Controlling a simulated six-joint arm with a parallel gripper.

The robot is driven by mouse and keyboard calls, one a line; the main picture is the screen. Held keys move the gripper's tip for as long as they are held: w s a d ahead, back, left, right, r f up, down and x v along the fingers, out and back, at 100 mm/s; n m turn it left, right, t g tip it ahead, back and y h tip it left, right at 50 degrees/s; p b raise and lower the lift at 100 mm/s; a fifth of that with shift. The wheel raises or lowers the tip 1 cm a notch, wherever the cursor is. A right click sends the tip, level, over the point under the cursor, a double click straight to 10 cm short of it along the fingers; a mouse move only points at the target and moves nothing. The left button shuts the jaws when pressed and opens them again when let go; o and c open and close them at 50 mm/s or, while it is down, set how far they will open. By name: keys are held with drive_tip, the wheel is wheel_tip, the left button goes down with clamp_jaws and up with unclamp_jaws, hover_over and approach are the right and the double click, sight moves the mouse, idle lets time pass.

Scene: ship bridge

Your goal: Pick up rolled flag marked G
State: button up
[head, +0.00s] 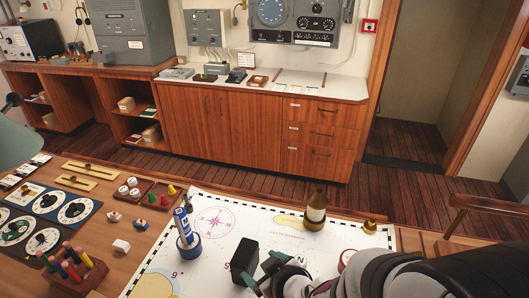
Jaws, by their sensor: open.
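Several coloured rolls or sticks (70,262) stand in a small wooden rack at the lower left, in red, pink, green and dark tones. They may be rolled flags, but no letter G is readable on any of them. A blue and white upright object (184,228) stands on the chart, left of my gripper; I cannot tell whether it is a rolled flag. My gripper (258,269) is at the bottom centre, over the chart, with its dark green fingers apart. It is well to the right of the rack. My arm hides the chart's lower right.
A black block (244,259) is close beside my gripper. A dark bottle (315,210) and a small brass piece (370,227) stand near the back of the chart (245,205). Coloured cones (163,197), white pieces (121,246) and dial boards (46,203) are at left.

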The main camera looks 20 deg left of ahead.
drive_tip(key=s+a+f+n+g+y, duration=0.2)
drive_tip(key=s+a+n+g+y, duration=0.1)
drive_tip(key=s+a, duration=0.3)
drive_tip(key=s+a+f+n+g+y, duration=0.2)
drive_tip(key=s+a+y, duration=0.2)
drive_tip(key=s+a, duration=0.25)
drive_tip(key=x, duration=0.5)
drive_tip(key=w+x, duration=0.1)
drive_tip(key=x, duration=0.1)
drive_tip(key=shift+a+f, duration=0.1)
drive_tip(key=shift+a, duration=0.05)
clamp_jaws()
